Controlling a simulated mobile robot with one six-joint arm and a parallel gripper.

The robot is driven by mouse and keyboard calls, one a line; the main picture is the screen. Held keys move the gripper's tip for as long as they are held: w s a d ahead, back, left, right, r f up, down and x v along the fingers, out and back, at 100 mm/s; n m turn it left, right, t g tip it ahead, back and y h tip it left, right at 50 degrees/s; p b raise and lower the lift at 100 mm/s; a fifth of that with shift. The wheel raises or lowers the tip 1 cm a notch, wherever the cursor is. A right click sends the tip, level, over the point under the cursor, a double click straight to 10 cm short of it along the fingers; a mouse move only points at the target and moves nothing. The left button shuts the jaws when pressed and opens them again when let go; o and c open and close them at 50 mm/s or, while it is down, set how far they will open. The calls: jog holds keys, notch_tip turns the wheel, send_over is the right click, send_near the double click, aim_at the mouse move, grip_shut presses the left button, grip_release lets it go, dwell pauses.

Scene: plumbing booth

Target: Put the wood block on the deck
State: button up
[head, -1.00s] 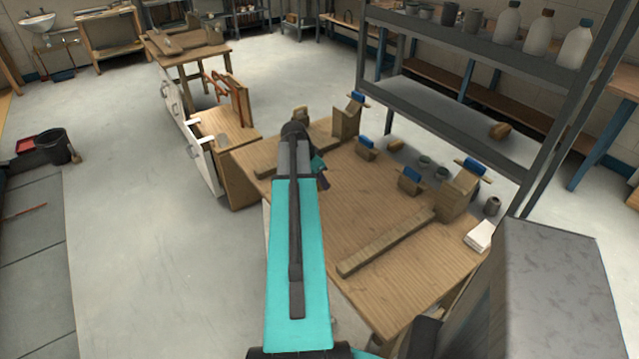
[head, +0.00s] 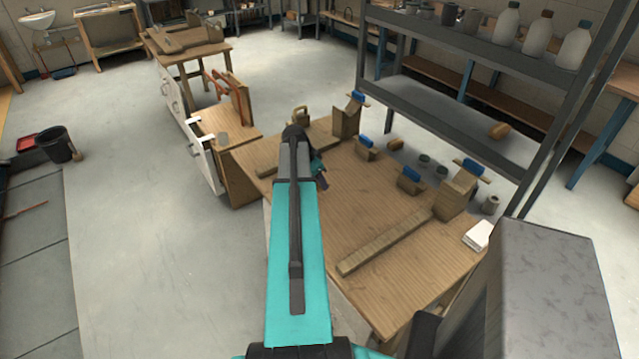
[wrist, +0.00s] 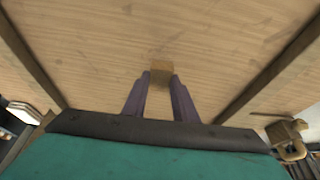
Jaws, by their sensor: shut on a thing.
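The wood block (wrist: 161,70) is a small tan piece between the tips of my gripper (wrist: 160,80) in the wrist view. The gripper is shut on it. The deck (wrist: 90,50) is the planked wooden top beneath the block; it also shows in the head view (head: 350,215). The block is over bare planks between two wooden rails. I cannot tell whether it touches the deck. In the head view my arm hides the block and most of the gripper.
A long wooden rail (head: 385,242) lies along the near right of the deck, another (head: 262,158) at the far left. Wooden stands with blue-handled valves (head: 458,190) line the back and right. A grey shelf rack (head: 440,115) stands behind. The deck's middle is clear.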

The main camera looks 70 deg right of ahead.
jog(key=shift+f, duration=0.7)
jog(key=shift+f+b, duration=0.4)
jog(key=shift+f, duration=0.25)
jog(key=o, duration=1.1)
jog(key=shift+r, duration=0.2)
